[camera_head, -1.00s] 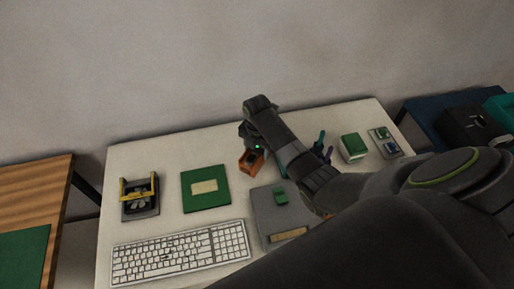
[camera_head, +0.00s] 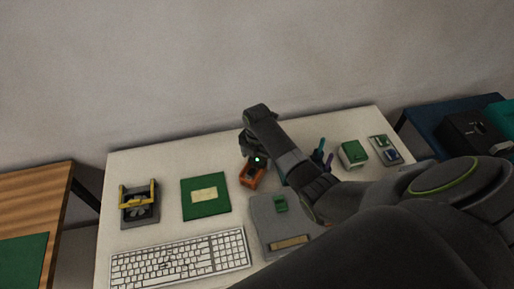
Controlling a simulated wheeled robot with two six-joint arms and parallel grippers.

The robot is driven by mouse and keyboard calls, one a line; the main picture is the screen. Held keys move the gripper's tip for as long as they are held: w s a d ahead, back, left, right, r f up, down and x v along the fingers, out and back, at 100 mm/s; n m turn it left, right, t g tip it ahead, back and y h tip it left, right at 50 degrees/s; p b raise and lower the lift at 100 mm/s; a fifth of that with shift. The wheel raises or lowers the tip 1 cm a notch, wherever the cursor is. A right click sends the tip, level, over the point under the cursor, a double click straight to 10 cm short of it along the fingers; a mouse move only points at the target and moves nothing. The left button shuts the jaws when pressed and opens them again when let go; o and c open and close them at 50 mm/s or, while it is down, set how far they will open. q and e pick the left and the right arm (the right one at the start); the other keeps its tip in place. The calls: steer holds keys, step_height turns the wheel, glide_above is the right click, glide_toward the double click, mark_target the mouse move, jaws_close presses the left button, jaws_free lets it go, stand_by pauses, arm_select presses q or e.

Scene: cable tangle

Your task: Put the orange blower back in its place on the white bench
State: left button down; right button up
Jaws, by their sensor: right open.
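The orange blower (camera_head: 250,178) sits on the white bench (camera_head: 170,152), right of the green mat. My right gripper (camera_head: 255,164) is open and hangs over the blower's upper end, partly hiding it. I cannot tell whether the fingers touch it. My right arm comes in from the lower right across the bench. My left gripper is not in view.
A green mat (camera_head: 196,208), a black device with a yellow frame (camera_head: 136,215) and a white keyboard (camera_head: 180,258) lie on the left. A grey tray (camera_head: 265,225), a green box (camera_head: 353,153) and a small tray (camera_head: 394,156) lie right. Bare bench shows behind the mat.

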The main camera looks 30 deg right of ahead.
mark_target(257, 161)
step_height(257, 161, up, 13)
steer(key=shift+f, duration=0.15)
steer(key=shift+f+b, duration=0.1)
steer(key=shift+b, duration=0.2)
stand_by(0.4)
